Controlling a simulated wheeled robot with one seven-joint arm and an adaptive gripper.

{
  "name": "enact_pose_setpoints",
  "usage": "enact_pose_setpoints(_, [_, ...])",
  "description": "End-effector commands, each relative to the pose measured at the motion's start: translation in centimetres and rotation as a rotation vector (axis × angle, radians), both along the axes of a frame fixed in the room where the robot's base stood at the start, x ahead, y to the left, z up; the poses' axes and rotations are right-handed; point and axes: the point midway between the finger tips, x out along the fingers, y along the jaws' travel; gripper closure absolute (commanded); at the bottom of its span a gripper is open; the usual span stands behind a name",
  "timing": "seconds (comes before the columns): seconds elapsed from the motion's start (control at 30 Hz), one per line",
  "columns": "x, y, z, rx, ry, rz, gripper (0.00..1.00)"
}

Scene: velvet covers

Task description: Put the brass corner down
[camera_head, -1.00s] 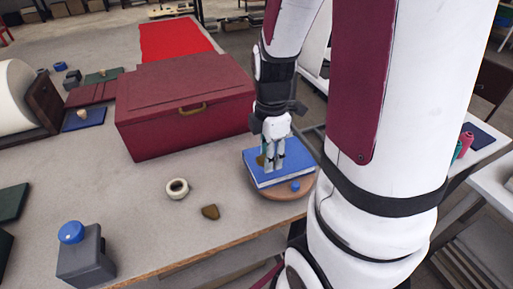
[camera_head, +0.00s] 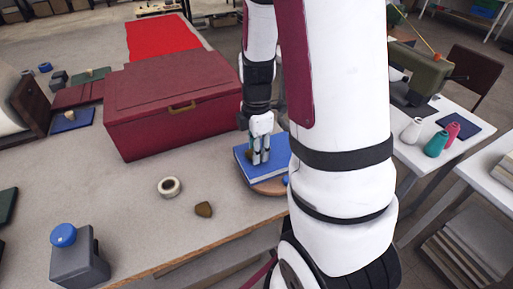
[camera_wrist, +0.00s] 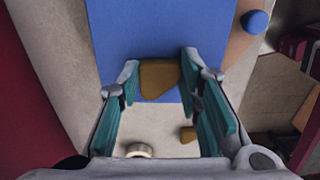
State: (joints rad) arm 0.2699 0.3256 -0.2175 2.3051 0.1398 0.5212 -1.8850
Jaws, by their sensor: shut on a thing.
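A brown-gold brass corner (camera_wrist: 158,80) sits between my fingertips in the wrist view, over a blue book (camera_wrist: 132,25). My gripper (camera_head: 260,158) points down over the same book (camera_head: 262,176) in the head view, shut on the brass corner. There the brass corner (camera_head: 249,155) shows partly, at the left of the fingers. I cannot tell whether it touches the cover. A second brass corner (camera_head: 204,209) lies on the table near its front edge; it also shows in the wrist view (camera_wrist: 188,134).
The book rests on a round wooden board (camera_head: 268,188) with a blue knob (camera_head: 286,180). A large red box (camera_head: 172,100) stands close to the left. A tape roll (camera_head: 169,187) and a grey block with a blue top (camera_head: 78,258) are on the table, with bare tabletop between.

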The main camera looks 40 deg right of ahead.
Motion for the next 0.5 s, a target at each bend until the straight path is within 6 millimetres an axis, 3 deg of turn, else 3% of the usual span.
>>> enact_pose_setpoints(0.07, [0.0, 0.0, -0.31, 0.0, 0.001, -0.001, 0.84])
enact_pose_setpoints(0.1, [-0.01, -0.01, -0.31, 0.0, 0.001, -0.001, 0.63])
enact_pose_setpoints(0.17, [-0.02, 0.0, -0.27, 0.0, 0.001, 0.0, 0.5])
enact_pose_setpoints(0.5, [-0.02, 0.01, -0.1, 0.0, 0.0, 0.0, 0.48])
